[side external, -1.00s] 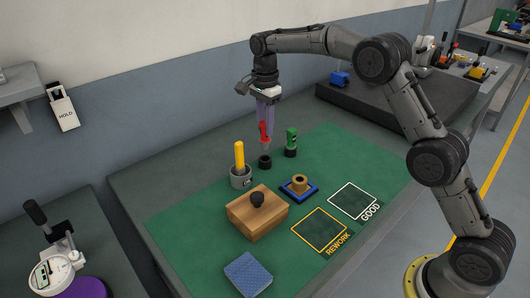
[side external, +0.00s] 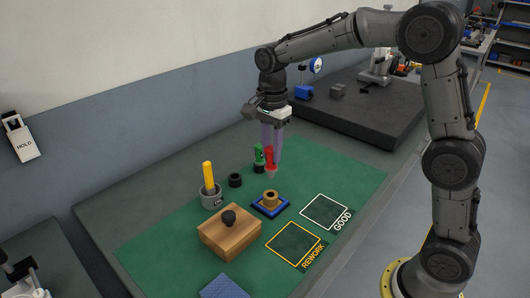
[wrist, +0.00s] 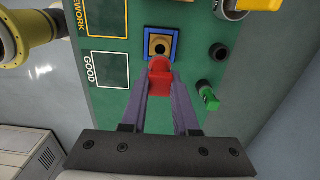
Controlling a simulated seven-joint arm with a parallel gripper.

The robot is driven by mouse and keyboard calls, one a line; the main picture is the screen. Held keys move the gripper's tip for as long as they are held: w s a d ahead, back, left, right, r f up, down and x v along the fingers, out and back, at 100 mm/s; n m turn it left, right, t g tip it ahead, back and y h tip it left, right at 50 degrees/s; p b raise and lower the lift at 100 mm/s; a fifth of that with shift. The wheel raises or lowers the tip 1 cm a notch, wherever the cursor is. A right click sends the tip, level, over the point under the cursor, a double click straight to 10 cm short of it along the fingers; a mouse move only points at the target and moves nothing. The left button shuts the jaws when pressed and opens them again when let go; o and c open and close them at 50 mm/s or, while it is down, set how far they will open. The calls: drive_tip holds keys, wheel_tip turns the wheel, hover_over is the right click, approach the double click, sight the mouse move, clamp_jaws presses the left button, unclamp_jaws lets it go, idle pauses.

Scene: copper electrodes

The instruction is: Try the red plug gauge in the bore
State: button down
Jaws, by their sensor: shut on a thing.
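My gripper (side external: 272,158) is shut on the red plug gauge (side external: 270,156) and holds it upright in the air. The red gauge also shows between the purple fingers in the wrist view (wrist: 160,82). The brass bored part (side external: 270,198) sits in a blue square holder (side external: 262,211) on the green mat. In the wrist view the bore (wrist: 160,47) is just beyond the gauge, which is apart from it. The green gauge (side external: 259,155) stands in a black ring stand behind my gripper. An empty black stand (side external: 235,180) is left of it.
A grey cup (side external: 212,201) holds a yellow-handled tool. A wooden box with a black knob (side external: 229,235) stands in front. The white GOOD square (side external: 324,211) and orange REWORK square (side external: 293,244) are empty. A blue pad (side external: 225,287) lies at the front.

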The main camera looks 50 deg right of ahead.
sight(270, 177)
idle(0.3)
drive_tip(key=shift+f, duration=2.45)
drive_tip(key=shift+f, duration=1.8)
drive_tip(key=shift+w+r, duration=0.1)
drive_tip(key=shift+r, duration=0.1)
idle(0.3)
drive_tip(key=shift+r, duration=3.6)
